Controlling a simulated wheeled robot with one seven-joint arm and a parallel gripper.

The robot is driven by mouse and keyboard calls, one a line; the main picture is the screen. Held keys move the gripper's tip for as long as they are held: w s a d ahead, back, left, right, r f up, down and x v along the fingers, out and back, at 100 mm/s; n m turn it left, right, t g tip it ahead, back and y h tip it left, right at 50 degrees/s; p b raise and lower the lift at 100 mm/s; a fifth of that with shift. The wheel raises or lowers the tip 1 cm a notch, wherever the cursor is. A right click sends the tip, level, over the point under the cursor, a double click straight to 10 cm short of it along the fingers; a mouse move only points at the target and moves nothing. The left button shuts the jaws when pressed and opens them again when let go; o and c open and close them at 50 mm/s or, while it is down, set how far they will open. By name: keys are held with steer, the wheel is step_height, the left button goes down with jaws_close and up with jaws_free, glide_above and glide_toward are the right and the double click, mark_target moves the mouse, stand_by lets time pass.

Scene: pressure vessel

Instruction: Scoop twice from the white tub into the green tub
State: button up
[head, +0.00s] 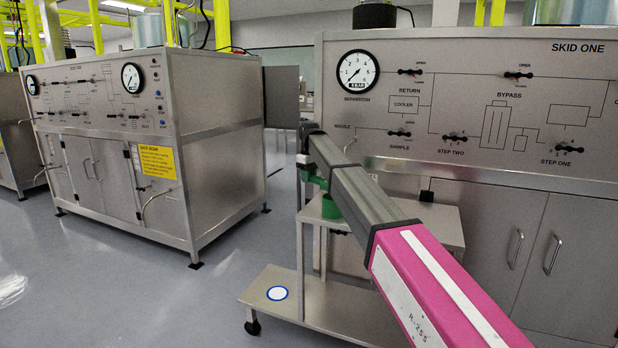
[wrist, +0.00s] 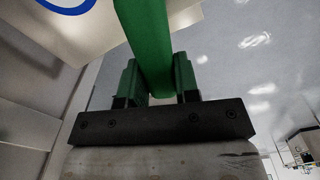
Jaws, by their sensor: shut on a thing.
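In the wrist view my gripper (wrist: 155,78) is shut on a long green bar, which looks like the scoop's handle (wrist: 150,40). The handle runs up out of the picture, so the scoop's bowl and anything in it are hidden. In the head view my gripper (head: 308,168) is small and partly hidden by my arm, above the upper shelf of a cart. A green tub (head: 332,208) stands on that shelf, just below and right of the gripper, partly covered by my arm. I cannot make out the white tub in either view.
The metal cart (head: 345,310) stands before the SKID ONE panel (head: 470,100). A white disc with a blue ring (head: 277,293) lies on its lower shelf. Another skid (head: 150,150) stands at left. Grey floor (head: 130,290) between them is open.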

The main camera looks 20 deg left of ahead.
steer(key=shift+s+d+r+t+y, duration=0.3)
steer(key=shift+d+y, duration=0.1)
steer(key=shift+y, duration=0.3)
steer(key=shift+d+r+t+y, duration=0.2)
steer(key=shift+r+t+y, duration=0.3)
steer(key=shift+r+y, duration=0.65)
steer(key=shift+s+d+r+t+y, duration=0.1)
steer(key=shift+d+r+t+y, duration=0.25)
steer(key=shift+r+y, duration=0.4)
steer(key=shift+d, duration=0.15)
steer(key=shift+s+d+r+t+y, duration=0.25)
steer(key=shift+d+r+y, duration=0.2)
steer(key=shift+r+y, duration=0.3)
steer(key=shift+s+d+f+t+y, duration=0.1)
steer(key=shift+s+d+t+y, duration=0.2)
steer(key=shift+d+y, duration=0.4)
steer(key=shift+a, duration=0.15)
steer(key=shift+s+d+r+t+y, duration=0.2)
steer(key=shift+d+r+t+y, duration=0.1)
steer(key=shift+d+r+y, duration=0.45)
steer(key=shift+s+d+r+t+y, duration=0.25)
steer(key=shift+d+r+t+y, duration=0.25)
steer(key=shift+y, duration=0.4)
